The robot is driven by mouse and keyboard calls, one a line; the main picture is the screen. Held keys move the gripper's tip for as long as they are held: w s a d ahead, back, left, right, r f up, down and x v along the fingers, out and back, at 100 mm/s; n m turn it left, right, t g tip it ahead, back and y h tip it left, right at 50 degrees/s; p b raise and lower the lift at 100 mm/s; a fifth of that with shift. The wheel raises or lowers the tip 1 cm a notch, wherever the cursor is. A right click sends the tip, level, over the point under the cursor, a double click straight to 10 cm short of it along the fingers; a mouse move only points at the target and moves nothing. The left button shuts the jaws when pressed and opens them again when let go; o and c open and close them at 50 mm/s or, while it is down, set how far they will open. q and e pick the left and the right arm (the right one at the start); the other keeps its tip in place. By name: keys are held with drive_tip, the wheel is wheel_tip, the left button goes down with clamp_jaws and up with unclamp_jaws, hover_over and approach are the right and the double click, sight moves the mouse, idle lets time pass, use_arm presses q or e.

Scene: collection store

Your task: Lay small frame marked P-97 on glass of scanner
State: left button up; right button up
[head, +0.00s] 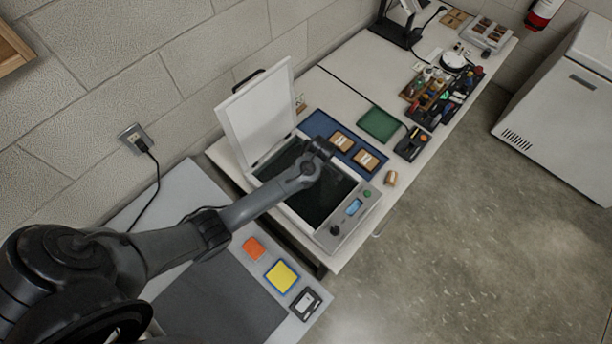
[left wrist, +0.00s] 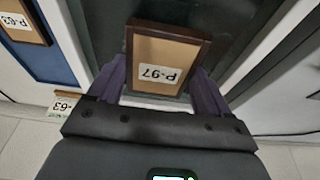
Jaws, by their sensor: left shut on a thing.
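My left gripper (left wrist: 159,84) is shut on the small frame marked P-97 (left wrist: 168,53), with one finger on each side of it. The frame has a dark brown rim, a tan face and a white label that reads upside down. Dark scanner glass (left wrist: 103,20) shows behind it; I cannot tell whether they touch. In the head view my left arm reaches over the scanner (head: 345,228), whose white lid (head: 258,115) stands open above the dark glass (head: 322,196). The gripper and frame are hidden there behind the wrist. My right gripper is not in view.
A blue tray (head: 318,122) beside the scanner holds two small frames (head: 341,141) (head: 366,159); one reads P-63 in the left wrist view (left wrist: 22,24). A green mat (head: 380,124) lies beyond.

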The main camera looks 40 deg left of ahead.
use_arm(q)
wheel_tip(320, 180, down, 4)
drive_tip(key=shift+r, duration=0.2)
drive_tip(key=shift+f, duration=0.15)
drive_tip(key=shift+f+b, duration=0.1)
drive_tip(key=shift+b, duration=0.2)
drive_tip(key=o, duration=1)
